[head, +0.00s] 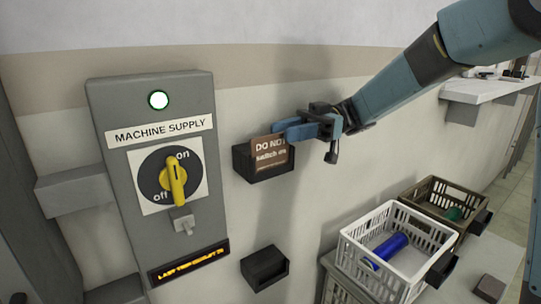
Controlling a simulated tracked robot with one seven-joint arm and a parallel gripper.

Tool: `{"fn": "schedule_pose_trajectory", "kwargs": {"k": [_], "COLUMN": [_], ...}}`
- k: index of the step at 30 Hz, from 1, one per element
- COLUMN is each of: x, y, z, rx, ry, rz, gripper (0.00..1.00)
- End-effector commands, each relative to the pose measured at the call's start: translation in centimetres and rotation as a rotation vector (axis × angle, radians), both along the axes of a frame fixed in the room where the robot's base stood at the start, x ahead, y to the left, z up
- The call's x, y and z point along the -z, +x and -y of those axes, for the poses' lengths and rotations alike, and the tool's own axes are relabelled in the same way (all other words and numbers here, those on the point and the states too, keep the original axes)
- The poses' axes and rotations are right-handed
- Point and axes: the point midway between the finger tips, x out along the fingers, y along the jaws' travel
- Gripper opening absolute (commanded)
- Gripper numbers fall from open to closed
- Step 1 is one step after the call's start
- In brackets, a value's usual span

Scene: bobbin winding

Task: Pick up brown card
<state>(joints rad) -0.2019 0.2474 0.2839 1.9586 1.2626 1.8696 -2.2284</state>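The brown card (270,152) with white lettering, "DO NOT switch on", stands in a black holder (263,173) on the wall, right of the machine supply box. Its lower part is hidden in the holder. My gripper (280,130) comes in from the right, with its blue fingertips at the card's upper right edge. The fingers appear to lie on either side of that edge. I cannot tell whether they are closed on it.
The grey machine supply box (108,225) has a lit lamp (158,100) and a yellow switch handle (174,184). A second black holder (264,268) is lower on the wall. A white crate (350,243) with a blue bobbin (389,247) and a brown crate (428,187) stand at right.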

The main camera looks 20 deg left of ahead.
Motion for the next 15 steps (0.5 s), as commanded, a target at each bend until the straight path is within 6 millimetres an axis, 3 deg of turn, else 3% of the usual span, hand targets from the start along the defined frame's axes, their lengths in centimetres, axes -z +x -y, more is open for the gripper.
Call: {"fn": "schedule_pose_trajectory", "kwargs": {"k": [8, 15], "x": [0.2, 0.5], "y": [-1.2, -3.7], "z": [-0.9, -2.9], "rx": [0.0, -0.001], "ry": [0.0, 0.001], "rz": [0.0, 0.001], "gripper": [0.36, 0.36]}}
